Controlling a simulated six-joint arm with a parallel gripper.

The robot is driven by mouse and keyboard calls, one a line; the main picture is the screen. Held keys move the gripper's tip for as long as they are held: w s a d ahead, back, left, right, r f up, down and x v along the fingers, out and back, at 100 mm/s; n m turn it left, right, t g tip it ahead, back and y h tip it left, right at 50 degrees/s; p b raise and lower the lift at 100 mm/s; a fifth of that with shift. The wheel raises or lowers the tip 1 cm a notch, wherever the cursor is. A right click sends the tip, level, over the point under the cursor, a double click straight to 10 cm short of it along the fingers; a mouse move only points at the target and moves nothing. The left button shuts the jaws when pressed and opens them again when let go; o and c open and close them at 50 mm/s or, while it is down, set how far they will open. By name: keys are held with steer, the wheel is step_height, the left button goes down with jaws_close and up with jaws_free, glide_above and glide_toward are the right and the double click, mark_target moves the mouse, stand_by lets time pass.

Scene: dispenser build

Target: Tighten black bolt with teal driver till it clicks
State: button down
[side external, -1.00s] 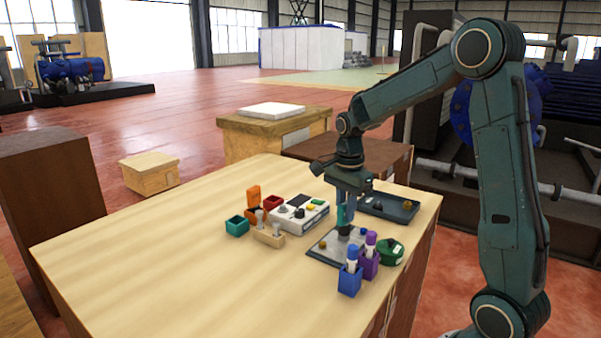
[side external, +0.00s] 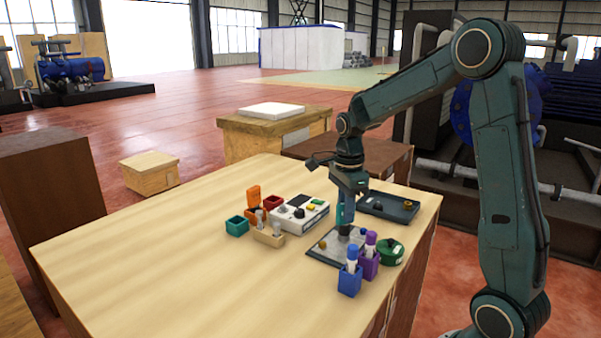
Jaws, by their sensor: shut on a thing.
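My gripper (side external: 346,204) points straight down over the grey plate (side external: 322,247) and is shut on the teal driver (side external: 339,215). The driver stands upright, with its teal handle partly hidden by the fingers. Its lower end is over a dark part on the plate (side external: 345,231), which is where the black bolt appears to be. The bolt itself is too small and covered to make out, and I cannot tell whether the tip is seated in it.
Blue (side external: 349,282) and purple (side external: 369,265) holders with capped items stand close in front of the plate. A green round container (side external: 391,252) is to the right, a dark tray (side external: 388,207) behind. A white device (side external: 300,214) and small bins are left. The table's left side is clear.

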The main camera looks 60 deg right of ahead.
steer(key=shift+m, duration=0.4)
steer(key=shift+r, duration=0.2)
steer(key=shift+r, duration=2.05)
